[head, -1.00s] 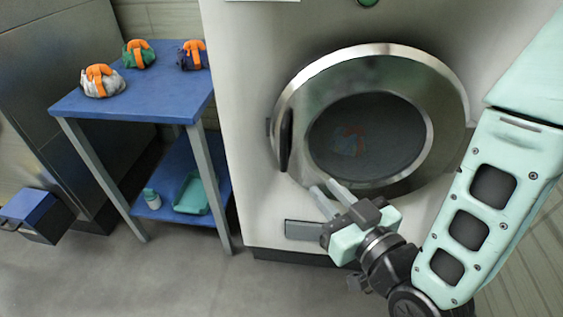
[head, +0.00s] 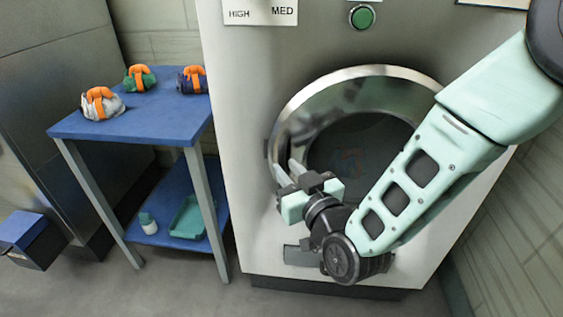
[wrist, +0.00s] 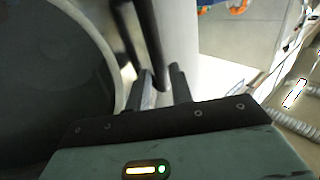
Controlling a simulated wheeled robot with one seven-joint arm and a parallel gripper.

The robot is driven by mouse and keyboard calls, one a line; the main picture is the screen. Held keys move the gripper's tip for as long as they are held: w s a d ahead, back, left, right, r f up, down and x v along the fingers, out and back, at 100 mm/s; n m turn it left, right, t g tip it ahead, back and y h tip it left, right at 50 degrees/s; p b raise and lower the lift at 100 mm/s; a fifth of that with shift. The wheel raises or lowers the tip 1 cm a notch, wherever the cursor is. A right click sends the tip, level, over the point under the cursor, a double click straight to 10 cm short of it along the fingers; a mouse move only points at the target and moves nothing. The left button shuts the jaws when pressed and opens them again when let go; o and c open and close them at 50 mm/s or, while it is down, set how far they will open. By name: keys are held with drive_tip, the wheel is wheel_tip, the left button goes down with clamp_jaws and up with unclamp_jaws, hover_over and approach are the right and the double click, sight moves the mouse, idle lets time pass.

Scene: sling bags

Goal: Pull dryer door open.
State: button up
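The dryer door (head: 372,75) is a round metal ring with dark glass, and it looks shut in the head view. Its dark bar handle (wrist: 146,40) runs down through the wrist view. My gripper (head: 286,172) is at the left side of the door. Its two fingers are apart in the wrist view (wrist: 162,74), and the handle's lower end appears between or just beyond the fingertips. I cannot tell whether they touch it. In the head view the fingers and glare hide most of the handle.
A blue table (head: 130,122) stands left of the dryer (head: 238,130), with several sling bags on top. Its lower shelf holds a teal tray (head: 188,218) and a small bottle (head: 148,224). A dark blue-topped box (head: 30,240) is at far left. Grey floor lies open in front.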

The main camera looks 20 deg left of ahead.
sight(284, 165)
drive_tip(key=shift+x, duration=1.65)
